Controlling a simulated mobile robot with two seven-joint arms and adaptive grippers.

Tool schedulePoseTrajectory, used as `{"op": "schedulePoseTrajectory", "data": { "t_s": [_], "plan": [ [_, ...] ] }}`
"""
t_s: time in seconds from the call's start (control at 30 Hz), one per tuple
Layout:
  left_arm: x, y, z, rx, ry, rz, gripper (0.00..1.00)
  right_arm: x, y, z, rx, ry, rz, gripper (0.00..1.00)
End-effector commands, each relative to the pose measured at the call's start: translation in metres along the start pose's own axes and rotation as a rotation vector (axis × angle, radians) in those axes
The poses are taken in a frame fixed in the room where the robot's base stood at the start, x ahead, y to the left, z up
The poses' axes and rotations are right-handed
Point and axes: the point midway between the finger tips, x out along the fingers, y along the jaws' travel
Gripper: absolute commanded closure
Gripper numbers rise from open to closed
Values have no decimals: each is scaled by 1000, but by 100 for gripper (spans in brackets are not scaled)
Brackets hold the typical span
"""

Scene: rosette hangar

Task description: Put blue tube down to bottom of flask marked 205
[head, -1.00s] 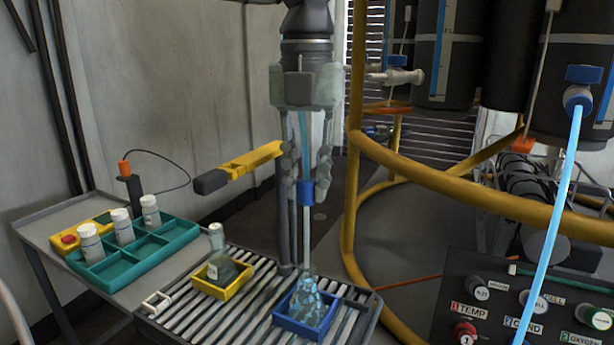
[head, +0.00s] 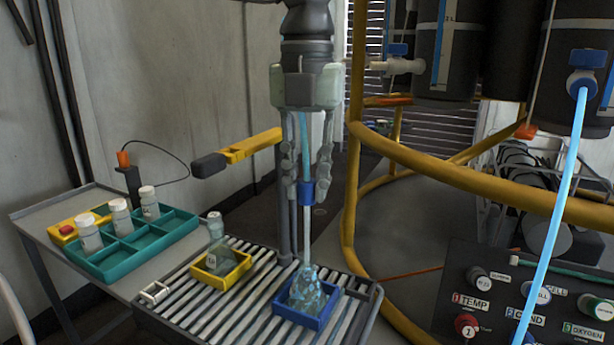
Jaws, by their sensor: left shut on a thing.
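My left gripper (head: 306,188) points straight down in the middle of the head view. Its fingers are shut on the blue tube (head: 305,130) at a dark blue collar. A pale, straight lower length of the tube (head: 307,225) hangs below the fingers, nearly upright, and meets the mouth of a clear flask (head: 307,290). I cannot tell how deep its tip is inside. This flask stands in a blue tray (head: 284,318). A second flask (head: 216,228) stands to the left in a yellow tray (head: 222,284). I cannot read 205 on either flask. My right gripper is not in view.
Both trays sit on a slatted rack (head: 180,308). A teal tray (head: 110,265) with white-capped bottles is at left. A yellow bar (head: 250,146) lies just left of the gripper. A yellow rail (head: 450,173) and a control panel (head: 500,290) are at right.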

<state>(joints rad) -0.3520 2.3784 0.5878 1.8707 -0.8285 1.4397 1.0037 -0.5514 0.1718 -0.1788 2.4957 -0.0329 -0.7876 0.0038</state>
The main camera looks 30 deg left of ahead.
Motion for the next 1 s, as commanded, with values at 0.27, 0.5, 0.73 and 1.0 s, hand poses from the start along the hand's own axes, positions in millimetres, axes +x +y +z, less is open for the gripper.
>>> {"op": "schedulePoseTrajectory", "data": {
  "t_s": [0.27,0.5,0.73,1.0],
  "plan": [
    [13,0,0,0,0,1,96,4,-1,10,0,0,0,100],
    [22,0,0,0,-1,0,96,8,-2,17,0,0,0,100],
    [28,0,0,0,-1,0,96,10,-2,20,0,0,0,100],
    [28,0,0,0,-1,0,96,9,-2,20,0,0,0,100]
  ]
}}
